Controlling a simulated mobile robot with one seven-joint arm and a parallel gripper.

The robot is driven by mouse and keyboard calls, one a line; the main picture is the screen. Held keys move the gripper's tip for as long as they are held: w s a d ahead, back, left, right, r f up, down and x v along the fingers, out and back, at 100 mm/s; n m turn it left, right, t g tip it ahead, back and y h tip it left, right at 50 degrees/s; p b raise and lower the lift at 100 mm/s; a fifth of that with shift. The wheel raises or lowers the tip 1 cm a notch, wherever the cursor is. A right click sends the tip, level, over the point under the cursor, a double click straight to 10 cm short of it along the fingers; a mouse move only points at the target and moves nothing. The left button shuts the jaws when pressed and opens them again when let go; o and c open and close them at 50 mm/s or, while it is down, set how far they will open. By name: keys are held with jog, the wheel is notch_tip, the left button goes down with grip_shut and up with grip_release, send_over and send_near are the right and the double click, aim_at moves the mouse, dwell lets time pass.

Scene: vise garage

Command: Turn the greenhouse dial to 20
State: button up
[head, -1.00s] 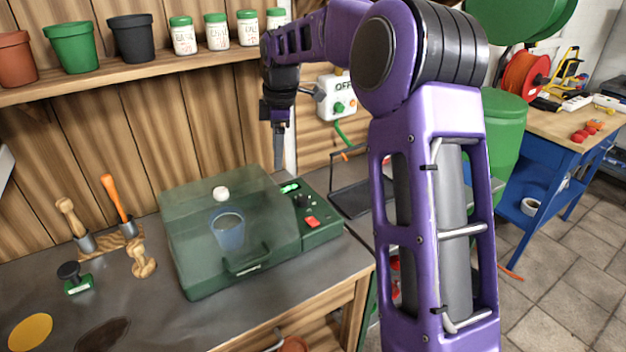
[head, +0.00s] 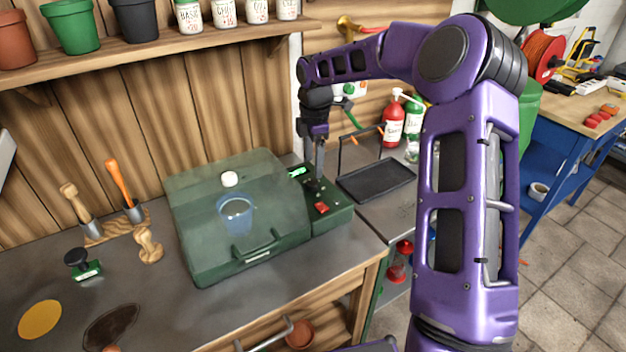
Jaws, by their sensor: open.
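The green greenhouse box (head: 205,255) stands on the workbench with its clear lid closed. A blue cup (head: 236,216) shows inside it, and a white round knob (head: 230,179) sits on the lid. On the control panel (head: 335,217) at its right are a lit green display (head: 298,172), a small black dial (head: 313,187) and a red switch (head: 321,207). My gripper (head: 317,172) is open and empty, pointing down just above the dial. Its fingers partly cover the dial, and I cannot tell whether they touch it. The display's number is too small to read.
A shelf (head: 150,48) with pots and jars runs above the bench. A black tray (head: 378,181) and red bottle (head: 393,122) are to the right. Hand tools (head: 118,184) and a stamp (head: 83,264) stand left of the greenhouse.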

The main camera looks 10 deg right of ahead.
aim_at(313, 182)
jog(key=f, duration=0.6)
jog(key=shift+w+f, duration=0.2)
grip_shut()
